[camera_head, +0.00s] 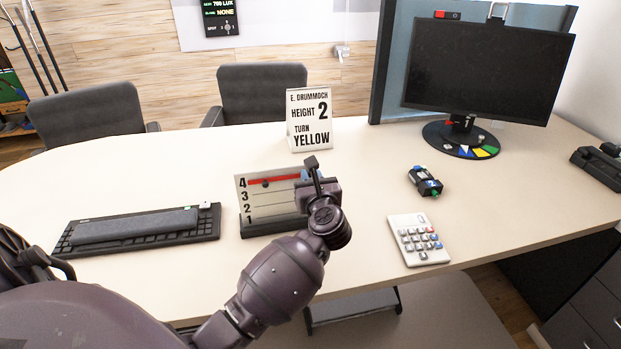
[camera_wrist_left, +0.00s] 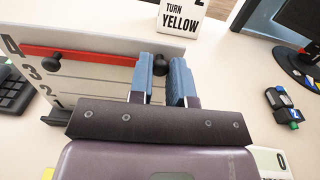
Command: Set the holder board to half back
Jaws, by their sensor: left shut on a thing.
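The holder board (camera_head: 272,200) is a white panel marked 4 to 1, standing in a dark base (camera_head: 258,230) on the desk and leaning back. A red bar (camera_head: 285,179) with dark knobs lies across it at the 4 line. It also shows in the left wrist view (camera_wrist_left: 90,58). My left gripper (camera_head: 313,178) is at the board's right end. In the left wrist view its blue-padded fingers (camera_wrist_left: 162,75) are shut on the dark right-hand knob (camera_wrist_left: 160,65). My gripper hides the board's right edge in the head view. My right gripper is out of view.
A sign (camera_head: 310,120) reading height 2, turn yellow stands behind the board. A keyboard (camera_head: 140,232) lies left; a calculator (camera_head: 418,240) and a small dark device (camera_head: 425,181) lie right. A monitor (camera_head: 488,68) stands at the back right on a round base with coloured sectors.

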